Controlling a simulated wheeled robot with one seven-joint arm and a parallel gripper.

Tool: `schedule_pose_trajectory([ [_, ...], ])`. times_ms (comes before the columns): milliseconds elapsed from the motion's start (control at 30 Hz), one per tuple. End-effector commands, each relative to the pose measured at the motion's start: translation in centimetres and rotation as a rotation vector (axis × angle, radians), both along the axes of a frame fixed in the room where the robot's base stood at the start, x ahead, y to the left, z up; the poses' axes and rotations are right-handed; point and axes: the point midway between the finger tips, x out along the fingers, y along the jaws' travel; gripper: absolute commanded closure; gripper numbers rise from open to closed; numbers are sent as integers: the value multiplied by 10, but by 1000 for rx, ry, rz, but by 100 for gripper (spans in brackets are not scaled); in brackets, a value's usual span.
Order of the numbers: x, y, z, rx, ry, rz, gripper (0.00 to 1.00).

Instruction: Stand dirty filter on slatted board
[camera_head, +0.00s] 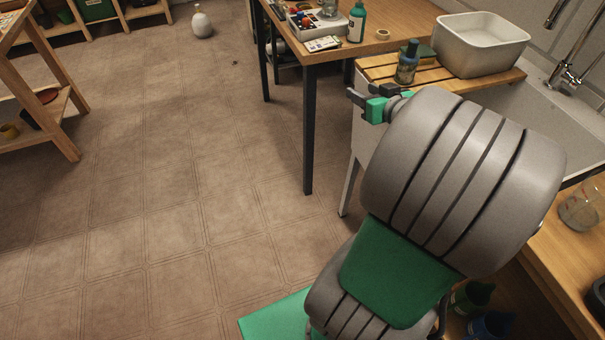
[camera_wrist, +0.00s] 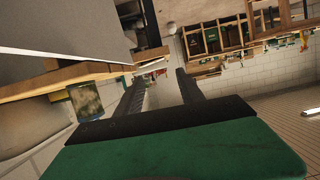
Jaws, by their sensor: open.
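I cannot tell whether this is the dirty filter, and no other thing is clearly a filter. My gripper (camera_head: 368,101) is open and empty, left of the board and in front of it, apart from the jar. In the wrist view, its two fingers (camera_wrist: 160,92) stand apart with only background between them. The board's edge (camera_wrist: 60,80) and what seems the same jar (camera_wrist: 86,100) show left of the fingers.
The tap (camera_head: 568,75) is behind the sink. A wooden table (camera_head: 390,30) holds a green bottle (camera_head: 357,22) and a tray.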

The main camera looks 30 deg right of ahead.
Motion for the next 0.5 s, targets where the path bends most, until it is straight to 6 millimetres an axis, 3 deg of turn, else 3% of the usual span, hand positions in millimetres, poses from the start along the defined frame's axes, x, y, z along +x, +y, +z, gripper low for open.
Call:
schedule_pose_trajectory([
  [33, 14, 47, -18, 16, 105, 83, 55],
  [100, 16, 102, -45, 42, 269, 157, 55],
  [233, -13, 189, -86, 57, 576, 224, 55],
  [333, -55, 234, -104, 48, 782, 210, 55],
  [500, -115, 266, -112, 32, 988, 125, 55],
])
